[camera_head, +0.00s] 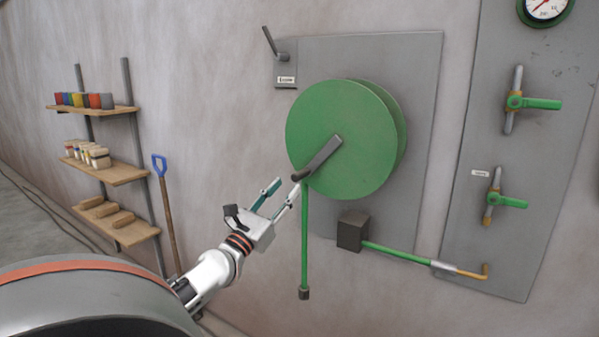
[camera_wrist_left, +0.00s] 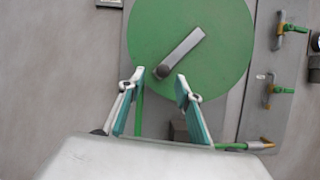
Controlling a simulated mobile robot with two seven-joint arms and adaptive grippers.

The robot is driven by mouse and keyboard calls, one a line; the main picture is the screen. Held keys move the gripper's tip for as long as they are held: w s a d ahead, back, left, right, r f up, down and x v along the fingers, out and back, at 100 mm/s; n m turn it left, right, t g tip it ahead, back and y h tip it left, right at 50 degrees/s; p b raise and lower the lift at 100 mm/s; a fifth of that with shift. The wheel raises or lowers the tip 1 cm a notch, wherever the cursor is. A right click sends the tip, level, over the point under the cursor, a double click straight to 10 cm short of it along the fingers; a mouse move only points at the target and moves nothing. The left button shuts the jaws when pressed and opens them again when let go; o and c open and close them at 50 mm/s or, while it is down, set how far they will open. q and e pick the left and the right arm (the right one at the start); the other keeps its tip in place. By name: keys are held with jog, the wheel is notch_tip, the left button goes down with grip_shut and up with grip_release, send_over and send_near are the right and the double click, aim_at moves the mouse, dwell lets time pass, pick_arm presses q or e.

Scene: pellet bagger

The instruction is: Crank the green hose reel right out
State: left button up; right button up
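The green hose reel (camera_head: 340,125) is a large disc on a grey wall panel. Its grey crank arm (camera_head: 322,155) points from the hub down to the left and ends in a dark knob (camera_head: 299,177). A short length of green hose (camera_head: 305,240) hangs straight down from the reel. My left gripper (camera_head: 283,188) is open, just left of and below the knob. In the left wrist view its fingers (camera_wrist_left: 158,82) stand apart, with the knob (camera_wrist_left: 162,72) beyond and between their tips. Nothing is held. My right gripper is out of view.
A small lever (camera_head: 272,42) sits above the reel. A dark box (camera_head: 352,230) with a green pipe is below it. Green-handled valves (camera_head: 530,103) are on the right panel. Shelves (camera_head: 110,171) and a blue-handled shovel (camera_head: 165,205) stand at left.

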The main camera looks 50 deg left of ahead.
aim_at(300, 175)
pick_arm(q)
jog(key=x, duration=0.2)
jog(key=p+x, duration=0.1)
jog(key=x, duration=0.2)
jog(key=shift+w+f, duration=0.1)
jog(key=shift+w, duration=0.4)
jog(key=shift+p+x, duration=0.35)
jog(key=shift+x, duration=0.55)
jog(key=shift+f, duration=0.1)
grip_shut()
